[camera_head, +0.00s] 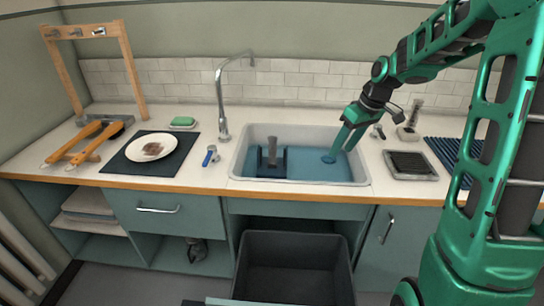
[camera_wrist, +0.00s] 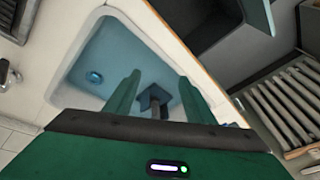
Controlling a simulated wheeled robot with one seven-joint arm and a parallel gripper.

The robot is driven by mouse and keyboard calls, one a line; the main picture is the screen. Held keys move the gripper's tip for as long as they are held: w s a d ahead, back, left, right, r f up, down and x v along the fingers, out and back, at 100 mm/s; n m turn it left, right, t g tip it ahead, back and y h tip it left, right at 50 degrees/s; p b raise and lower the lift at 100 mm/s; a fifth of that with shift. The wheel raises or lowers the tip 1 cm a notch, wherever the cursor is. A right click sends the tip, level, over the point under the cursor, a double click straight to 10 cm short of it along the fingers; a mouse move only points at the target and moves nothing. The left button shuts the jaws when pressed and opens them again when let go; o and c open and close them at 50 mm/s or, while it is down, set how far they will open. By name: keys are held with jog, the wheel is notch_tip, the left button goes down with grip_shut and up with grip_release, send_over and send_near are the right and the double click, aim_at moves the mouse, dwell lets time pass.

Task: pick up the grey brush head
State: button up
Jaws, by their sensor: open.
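I cannot tell for certain which piece is the grey brush head. A small grey piece (camera_head: 378,131) lies on the counter just right of the sink, close to my gripper. A blue-handled piece with a pale end (camera_head: 210,156) lies left of the sink. My gripper (camera_head: 342,143) is open and empty, pointing down over the right part of the sink. In the wrist view its two green fingers (camera_wrist: 160,78) stand apart with nothing between them held. Beyond them, a dark blue block with a grey post (camera_head: 271,156) stands in the sink; it also shows in the wrist view (camera_wrist: 153,99).
The sink (camera_head: 361,175) has a raised rim and a faucet (camera_head: 223,125) at its back left. A plate (camera_head: 165,140) lies on a dark mat at left. A ridged tray (camera_head: 428,178) and a holder (camera_head: 408,134) stand at right. An open dark bin (camera_head: 290,240) is below.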

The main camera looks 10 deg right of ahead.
jog(key=w+a+f+n+t+y, duration=0.1)
jog(key=w+a+f+n+y, duration=0.15)
jog(key=w, duration=0.45)
jog(key=w+a+f+n+y, duration=0.1)
jog(key=w+a+f+n, duration=0.15)
jog(key=w, duration=0.35)
jog(key=n+t+y, duration=0.3)
jog(key=y, duration=0.2)
send_near(273, 141)
jog(key=w, duration=0.2)
jog(key=shift+d+f+x, duration=0.1)
jog(key=shift+f+x, duration=0.1)
jog(key=shift+x, duration=1.55)
jog(key=shift+d+f+x, duration=0.1)
jog(key=shift+f+x, duration=0.1)
jog(key=shift+x, duration=1.55)
jog(key=shift+d+f+x, duration=0.1)
jog(key=shift+f+x, duration=0.1)
jog(key=shift+x, duration=1.5)
jog(key=shift+s, duration=0.15)
grip_shut()
